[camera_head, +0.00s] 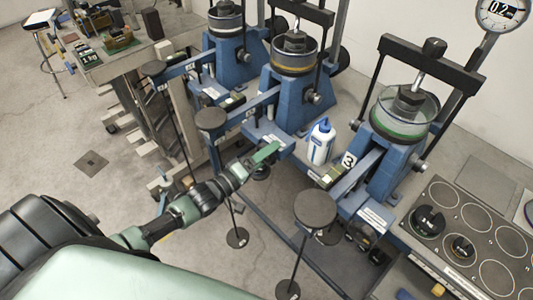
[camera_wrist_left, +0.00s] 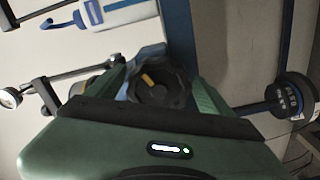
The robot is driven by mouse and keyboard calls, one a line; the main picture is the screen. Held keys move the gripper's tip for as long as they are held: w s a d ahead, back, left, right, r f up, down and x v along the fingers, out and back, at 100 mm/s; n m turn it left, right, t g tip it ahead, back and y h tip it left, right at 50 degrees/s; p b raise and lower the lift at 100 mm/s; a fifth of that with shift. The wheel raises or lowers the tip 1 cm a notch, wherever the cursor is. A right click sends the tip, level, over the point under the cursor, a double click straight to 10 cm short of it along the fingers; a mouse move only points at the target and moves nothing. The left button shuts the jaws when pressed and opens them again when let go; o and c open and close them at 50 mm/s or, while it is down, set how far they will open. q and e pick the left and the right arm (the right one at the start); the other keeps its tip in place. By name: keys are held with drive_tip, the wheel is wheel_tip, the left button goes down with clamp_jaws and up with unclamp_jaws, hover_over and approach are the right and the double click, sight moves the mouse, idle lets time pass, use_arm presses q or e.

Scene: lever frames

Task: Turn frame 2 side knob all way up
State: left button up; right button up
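Frame 2 is the middle blue lever frame (camera_head: 300,95), with a yellow-ringed clear cup on top. Its side knob (camera_wrist_left: 158,84), black and lobed with a yellow mark, shows in the left wrist view. In the head view the knob is hidden by my left gripper. My left gripper (camera_head: 265,154) is at the lower front of frame 2. In the left wrist view its green fingers (camera_wrist_left: 162,90) stand on both sides of the knob, close to its rim. Whether they press on it I cannot tell. My right gripper is in neither view.
A white bottle with a blue cap (camera_head: 320,142) stands between frame 2 and frame 3 (camera_head: 390,170). Round dark pans (camera_head: 211,118) and (camera_head: 315,207) are near my left gripper. A weight tray (camera_head: 480,235) is at the right.

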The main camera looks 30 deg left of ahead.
use_arm(q)
drive_tip(key=shift+s+a, duration=0.1)
drive_tip(key=shift+s+a+p, duration=0.1)
drive_tip(key=shift+s+p, duration=0.2)
drive_tip(key=p+v, duration=0.2)
drive_tip(key=v, duration=0.3)
drive_tip(key=shift+s+a, duration=0.1)
